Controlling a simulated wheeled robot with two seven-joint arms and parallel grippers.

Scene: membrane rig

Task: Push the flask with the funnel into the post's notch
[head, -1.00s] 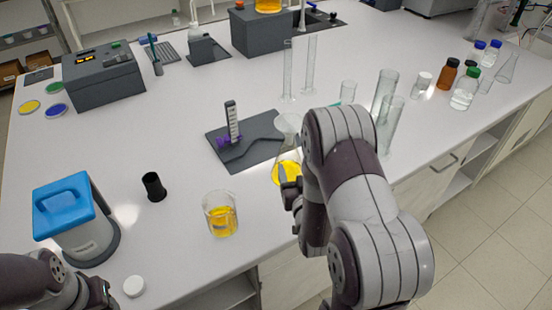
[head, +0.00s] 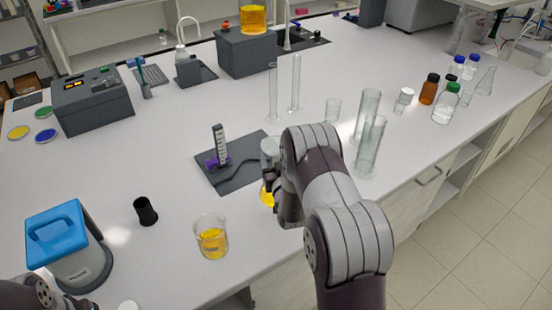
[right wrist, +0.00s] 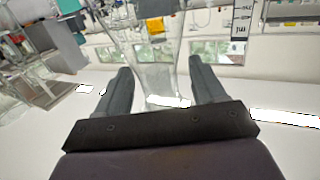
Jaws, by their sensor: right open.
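The flask (head: 267,194) holds yellow liquid and stands at the front right edge of the dark grey mat. Its clear upper part (head: 269,148), where the funnel sits, is partly hidden by my right arm. In the right wrist view the clear glass flask (right wrist: 157,78) stands upright between the two fingers. My right gripper (right wrist: 158,70) is open around it; I cannot tell whether the fingers touch it. The post (head: 220,140) stands on the mat (head: 238,180) to the flask's left, with a white scale and purple parts (head: 212,162) low down. The notch is not clear. My left gripper is out of view.
A beaker of yellow liquid (head: 211,240) and a black cup (head: 145,211) stand in front of the mat. A blue-topped device (head: 58,236) is at the left. Tall glass cylinders (head: 370,145) stand close to the right of my arm. Open bench lies left of the mat.

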